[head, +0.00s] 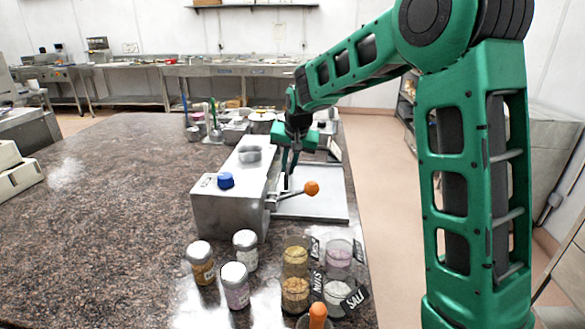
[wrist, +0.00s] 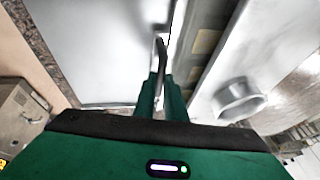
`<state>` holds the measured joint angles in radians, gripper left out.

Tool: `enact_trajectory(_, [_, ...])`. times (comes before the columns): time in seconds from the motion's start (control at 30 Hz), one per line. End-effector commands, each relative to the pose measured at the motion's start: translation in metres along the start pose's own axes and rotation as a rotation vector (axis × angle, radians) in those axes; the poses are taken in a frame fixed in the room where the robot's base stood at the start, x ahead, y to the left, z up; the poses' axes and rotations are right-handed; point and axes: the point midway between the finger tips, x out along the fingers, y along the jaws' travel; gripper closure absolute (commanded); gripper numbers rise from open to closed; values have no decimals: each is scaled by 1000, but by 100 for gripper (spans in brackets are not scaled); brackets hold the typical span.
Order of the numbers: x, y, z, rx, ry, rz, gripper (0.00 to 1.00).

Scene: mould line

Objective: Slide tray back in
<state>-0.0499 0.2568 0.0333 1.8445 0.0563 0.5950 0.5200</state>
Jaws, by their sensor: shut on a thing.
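The tray (head: 318,204) is a flat light-grey metal plate lying on the counter, to the right of a grey metal machine (head: 235,215). It also shows as a pale sheet at the upper left of the wrist view (wrist: 95,40). My gripper (head: 289,172) reaches down at the machine's right side, over the tray's left edge. In the wrist view its green fingers (wrist: 161,85) are closed on a thin dark handle (wrist: 161,50) by that edge. The handle's lower end is hidden between the fingers. How far the tray sits inside the machine is unclear.
The machine has a blue knob (head: 226,181) on top and a lever with an orange ball (head: 311,188) reaching over the tray. Lidded jars (head: 245,250) and open labelled glasses (head: 295,290) stand in front. The counter (head: 90,220) is clear on the left.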

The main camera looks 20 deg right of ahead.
Motion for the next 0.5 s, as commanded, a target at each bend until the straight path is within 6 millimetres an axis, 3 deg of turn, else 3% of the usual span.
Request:
enact_trajectory(0.33, [-1,-8,-1,-7,5,-13,100])
enact_trajectory(0.37, [-1,-8,-1,-7,5,-14,87])
enact_trajectory(0.43, [-1,-7,-1,-6,5,-13,70])
enact_trajectory(0.5, [-1,-6,-1,-5,5,-11,70])
